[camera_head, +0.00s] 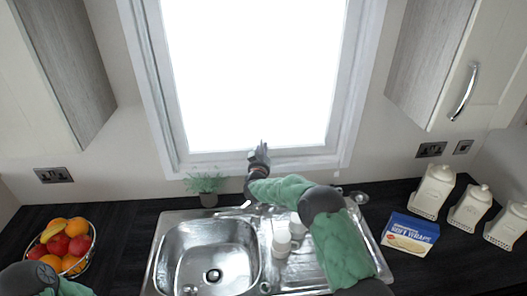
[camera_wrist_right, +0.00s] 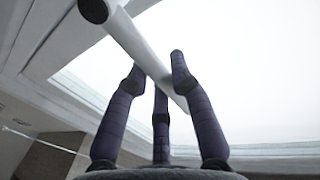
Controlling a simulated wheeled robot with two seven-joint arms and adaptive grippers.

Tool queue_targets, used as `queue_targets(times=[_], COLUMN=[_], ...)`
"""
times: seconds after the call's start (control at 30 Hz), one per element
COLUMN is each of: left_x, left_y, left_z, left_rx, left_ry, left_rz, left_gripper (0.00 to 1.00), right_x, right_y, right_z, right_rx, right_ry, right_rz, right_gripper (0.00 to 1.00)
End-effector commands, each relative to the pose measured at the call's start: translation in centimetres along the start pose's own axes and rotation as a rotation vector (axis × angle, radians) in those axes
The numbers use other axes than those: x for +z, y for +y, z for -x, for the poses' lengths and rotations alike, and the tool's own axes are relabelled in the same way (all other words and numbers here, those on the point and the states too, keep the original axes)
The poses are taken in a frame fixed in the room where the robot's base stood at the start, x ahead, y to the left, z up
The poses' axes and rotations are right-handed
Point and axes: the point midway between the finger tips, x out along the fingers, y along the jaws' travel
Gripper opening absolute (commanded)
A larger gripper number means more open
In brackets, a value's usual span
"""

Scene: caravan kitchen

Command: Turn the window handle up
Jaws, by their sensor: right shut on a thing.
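The window (camera_head: 254,70) is a bright pane in a pale frame above the sink. My right gripper (camera_head: 260,150) is at the middle of the lower window frame. In the right wrist view, the window handle (camera_wrist_right: 140,45) is a smooth white bar with a dark round end, slanting from upper left to lower right. The fingers of my right gripper (camera_wrist_right: 158,78) are closed around this bar. In the head view the handle is too small and covered by the gripper to make out. Of my left arm only a part shows at the lower left; its gripper is out of view.
Below my right arm is a steel sink (camera_head: 208,250) with white cups (camera_head: 281,243) beside the basin. A small plant (camera_head: 207,188) stands close to the gripper's left. A fruit bowl (camera_head: 92,250), a blue wraps box (camera_head: 410,233) and white canisters (camera_head: 433,190) stand on the counter.

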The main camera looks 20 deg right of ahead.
Motion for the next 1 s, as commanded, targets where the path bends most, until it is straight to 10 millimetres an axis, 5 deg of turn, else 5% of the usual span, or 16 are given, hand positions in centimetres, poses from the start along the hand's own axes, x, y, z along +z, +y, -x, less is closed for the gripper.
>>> queue_targets(times=[0.27,0.3,0.4,0.77,1.0], left_x=[0.0,0.0,0.0,0.0,0.0], left_y=[0.0,0.0,0.0,0.0,0.0], left_z=[0.0,0.0,0.0,0.0,0.0], left_rx=[0.000,0.000,0.000,0.000,0.000], left_ry=[0.000,0.000,0.000,0.000,0.000], left_rz=[0.000,0.000,0.000,0.000,0.000], left_gripper=[0.49,0.49,0.49,0.49,0.49], right_x=[0.1,0.1,0.1,0.0,0.0], right_y=[-0.1,-0.1,-0.1,-0.1,-0.1], right_z=[0.1,0.1,0.1,0.3,3.1], right_rx=[-0.003,-0.003,-0.003,-0.002,-0.003], right_ry=[-0.001,-0.001,-0.001,0.000,-0.001], right_rz=[0.006,0.006,0.005,0.002,0.004], right_gripper=[0.00,0.28,0.48,0.48,0.48])
